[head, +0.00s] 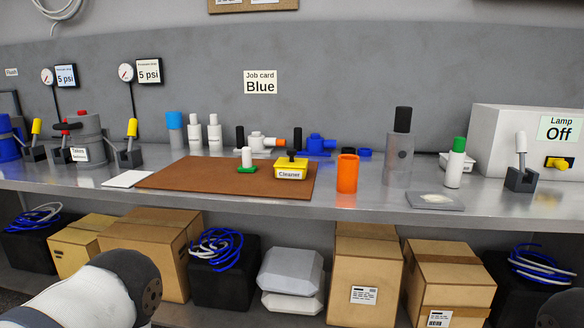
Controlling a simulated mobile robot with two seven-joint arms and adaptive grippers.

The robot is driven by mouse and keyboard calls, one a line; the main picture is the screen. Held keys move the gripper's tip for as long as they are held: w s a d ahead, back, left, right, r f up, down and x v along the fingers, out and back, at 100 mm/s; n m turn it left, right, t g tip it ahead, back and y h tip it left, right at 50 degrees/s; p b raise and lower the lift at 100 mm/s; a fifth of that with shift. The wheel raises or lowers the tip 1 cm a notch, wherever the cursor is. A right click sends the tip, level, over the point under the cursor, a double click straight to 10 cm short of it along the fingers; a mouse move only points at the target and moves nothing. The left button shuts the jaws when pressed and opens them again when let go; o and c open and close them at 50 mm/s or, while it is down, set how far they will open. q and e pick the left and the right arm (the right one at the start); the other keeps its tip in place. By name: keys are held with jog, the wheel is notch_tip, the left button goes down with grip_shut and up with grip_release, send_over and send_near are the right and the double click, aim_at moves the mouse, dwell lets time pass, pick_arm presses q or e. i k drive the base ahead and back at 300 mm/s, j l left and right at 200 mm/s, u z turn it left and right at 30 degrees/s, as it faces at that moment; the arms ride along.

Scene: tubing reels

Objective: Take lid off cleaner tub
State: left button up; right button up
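The cleaner tub (290,174) is a small yellow tub with a white label reading "Cleaner". It stands upright near the right end of a brown mat (195,176) on the metal bench. No gripper touches the tub. A white and dark arm link of mine shows at the lower left, below the bench edge. Neither gripper is in the picture.
A white-and-green piece (247,160) stands left of the tub, and an orange cup (347,173) stands to its right. Valve fittings (262,141) and blue parts (316,144) lie behind. A grey canister (398,156) stands further right. Boxes and tubing reels fill the lower shelf.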

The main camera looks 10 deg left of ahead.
aim_at(291, 162)
jog(key=i+j+z, duration=0.1)
jog(key=j+z, duration=0.3)
jog(key=j, duration=0.55)
jog(key=j+z, duration=0.35)
jog(key=j, duration=0.6)
